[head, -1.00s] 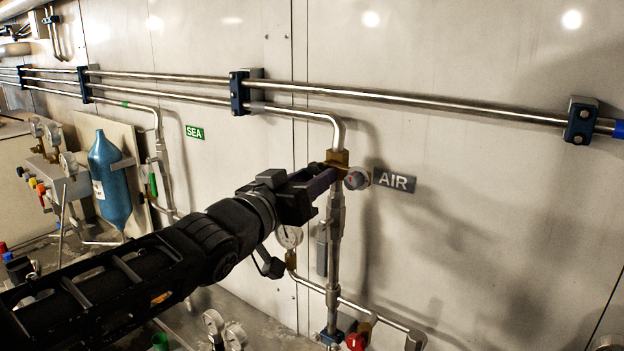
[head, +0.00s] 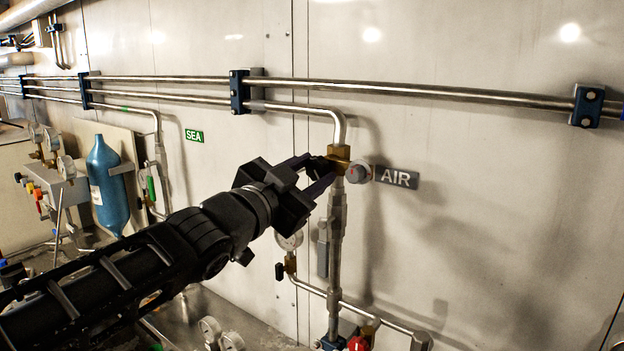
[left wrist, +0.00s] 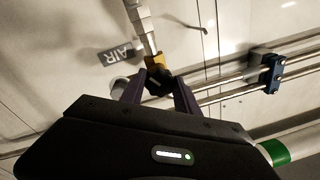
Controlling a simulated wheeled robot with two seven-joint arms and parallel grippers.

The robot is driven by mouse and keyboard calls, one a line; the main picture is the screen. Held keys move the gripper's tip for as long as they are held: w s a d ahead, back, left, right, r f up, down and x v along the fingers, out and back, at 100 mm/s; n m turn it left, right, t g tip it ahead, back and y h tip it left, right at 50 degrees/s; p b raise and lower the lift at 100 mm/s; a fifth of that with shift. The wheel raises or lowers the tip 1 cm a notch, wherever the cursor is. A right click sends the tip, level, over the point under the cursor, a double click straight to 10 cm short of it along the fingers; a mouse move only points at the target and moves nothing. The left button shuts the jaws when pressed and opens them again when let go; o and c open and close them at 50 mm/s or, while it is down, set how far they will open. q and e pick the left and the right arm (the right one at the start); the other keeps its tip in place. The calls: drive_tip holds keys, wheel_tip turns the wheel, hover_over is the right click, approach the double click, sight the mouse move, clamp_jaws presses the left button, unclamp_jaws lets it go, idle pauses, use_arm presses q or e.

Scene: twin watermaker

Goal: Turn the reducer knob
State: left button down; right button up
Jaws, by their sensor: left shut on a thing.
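A brass reducer body (head: 339,156) sits on the vertical pipe below the bend, left of the AIR label (head: 397,177). A black knob (head: 319,166) sticks out on its left side. My left gripper (head: 322,176) comes in from the left with its fingers on either side of this knob and is shut on it. In the left wrist view, the black knob (left wrist: 159,84) shows between the fingertips (left wrist: 160,88), in front of the brass body (left wrist: 154,62). The fingers hide part of the knob. My right gripper is not in view.
A grey round gauge (head: 358,172) stands close to the right of the brass body. Steel pipes (head: 420,94) run along the wall above, held by blue clamps. Another gauge (head: 290,238) and a red knob (head: 358,344) are lower down. A blue cylinder (head: 107,185) stands at left.

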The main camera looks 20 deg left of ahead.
use_arm(q)
drive_tip(key=m, duration=0.3)
drive_tip(key=shift+m, duration=0.4)
idle(0.3)
drive_tip(key=c, duration=0.9)
unclamp_jaws()
drive_tip(key=shift+a, duration=0.1)
drive_tip(key=p+v, duration=0.1)
drive_tip(key=v, duration=0.6)
drive_tip(key=shift+s+a, duration=0.15)
drive_tip(key=shift+s, duration=0.2)
